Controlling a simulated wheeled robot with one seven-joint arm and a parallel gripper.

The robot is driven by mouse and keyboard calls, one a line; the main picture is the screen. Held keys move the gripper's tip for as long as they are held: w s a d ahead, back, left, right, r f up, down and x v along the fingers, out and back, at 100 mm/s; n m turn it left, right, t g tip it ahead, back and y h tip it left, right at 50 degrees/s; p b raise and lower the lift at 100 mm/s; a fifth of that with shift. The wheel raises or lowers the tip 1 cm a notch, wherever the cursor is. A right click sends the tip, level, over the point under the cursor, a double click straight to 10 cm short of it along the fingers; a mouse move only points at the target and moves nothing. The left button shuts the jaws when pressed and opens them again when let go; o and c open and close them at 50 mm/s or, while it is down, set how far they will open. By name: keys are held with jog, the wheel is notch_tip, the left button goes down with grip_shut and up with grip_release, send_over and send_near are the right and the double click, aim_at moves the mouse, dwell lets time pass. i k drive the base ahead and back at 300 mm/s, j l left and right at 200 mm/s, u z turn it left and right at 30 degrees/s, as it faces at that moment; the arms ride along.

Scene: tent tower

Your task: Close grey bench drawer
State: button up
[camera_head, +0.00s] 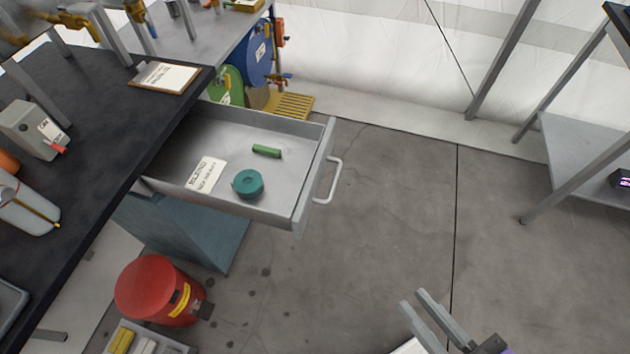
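The grey bench drawer (219,137) is pulled well out from under the dark bench top (110,130). Its front panel (316,178) faces right and carries a pale bar handle (333,182). Inside lie a white label card (206,174), a teal tape roll (248,183) and a small green stick (267,151). My gripper (418,308) is at the bottom, right of and nearer than the drawer, apart from the handle. Its two grey fingers show a gap between them, with nothing seen held there.
A red can (158,290) stands on the floor below the bench, beside a tray of yellow and white items (140,341). Blue (260,55) and green (227,86) drums stand behind the drawer. Concrete floor right of the handle is clear. A grey rack (585,150) stands far right.

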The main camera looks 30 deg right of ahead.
aim_at(227, 133)
jog(key=i+l+z, duration=0.6)
jog(key=z, duration=0.15)
jog(key=i+z, duration=0.35)
jog(key=i, duration=0.15)
jog(key=i+l, duration=0.15)
jog(key=i, duration=0.4)
jog(key=i+l+u, duration=0.1)
jog(key=i, duration=0.5)
jog(key=i+l+u, duration=0.1)
jog(key=i+u, duration=0.2)
jog(key=u, duration=0.15)
jog(key=i+l+u, duration=0.2)
jog(key=u, duration=0.25)
jog(key=i+l+u, duration=0.25)
jog(key=u, duration=0.2)
jog(key=i+l+u, duration=0.15)
jog(key=l+u, duration=0.3)
jog(key=i+l+u, duration=0.15)
jog(key=l+u, duration=0.55)
jog(key=l, duration=0.25)
